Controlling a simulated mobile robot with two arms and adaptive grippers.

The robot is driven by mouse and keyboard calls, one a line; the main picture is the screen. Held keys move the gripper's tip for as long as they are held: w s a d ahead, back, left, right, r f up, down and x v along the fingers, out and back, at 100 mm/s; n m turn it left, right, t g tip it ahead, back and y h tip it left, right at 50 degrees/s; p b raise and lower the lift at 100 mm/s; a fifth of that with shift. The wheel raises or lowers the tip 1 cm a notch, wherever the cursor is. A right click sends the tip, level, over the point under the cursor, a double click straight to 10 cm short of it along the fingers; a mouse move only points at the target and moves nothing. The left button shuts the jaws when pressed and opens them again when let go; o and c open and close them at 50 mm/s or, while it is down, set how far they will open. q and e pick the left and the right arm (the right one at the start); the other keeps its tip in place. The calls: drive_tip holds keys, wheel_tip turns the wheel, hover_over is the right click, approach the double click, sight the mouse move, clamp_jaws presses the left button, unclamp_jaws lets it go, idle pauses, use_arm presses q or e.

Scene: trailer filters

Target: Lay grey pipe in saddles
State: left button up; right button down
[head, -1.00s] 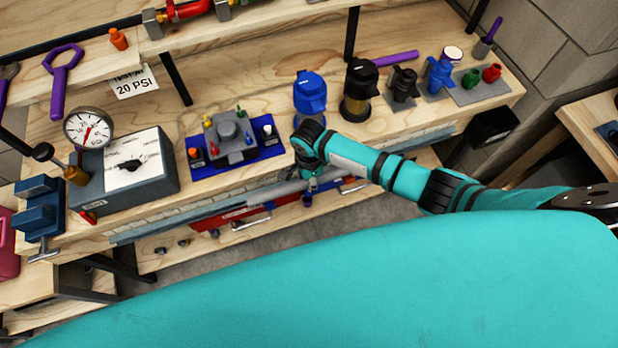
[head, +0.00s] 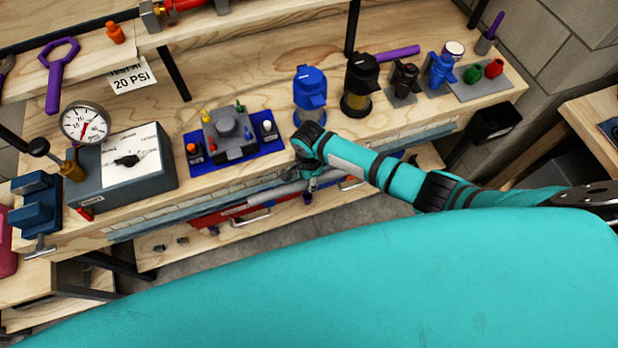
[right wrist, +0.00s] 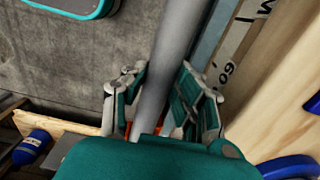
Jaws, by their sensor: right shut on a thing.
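The grey pipe (right wrist: 170,55) runs up between the fingers of my right gripper (right wrist: 158,98) in the right wrist view, and the gripper is shut on it. In the head view my right gripper (head: 311,186) hangs below the teal wrist at the front edge of the bench. A length of the pipe (head: 268,196) shows to its left, roughly along that edge. I cannot make out the saddles for certain, and I cannot tell whether the pipe touches anything but the gripper. My left gripper is not in view.
The bench (head: 240,95) holds a gauge (head: 86,122), a grey control box (head: 125,165), a blue-based fixture (head: 232,140) and filter housings, blue (head: 310,92) and black (head: 360,85). A red case (head: 235,212) lies on the shelf below. A marked rule (right wrist: 238,30) runs beside the pipe.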

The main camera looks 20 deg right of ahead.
drive_tip(key=shift+f, duration=0.35)
drive_tip(key=c, duration=1)
unclamp_jaws()
drive_tip(key=shift+o, duration=0.2)
wheel_tip(320, 180, up, 12)
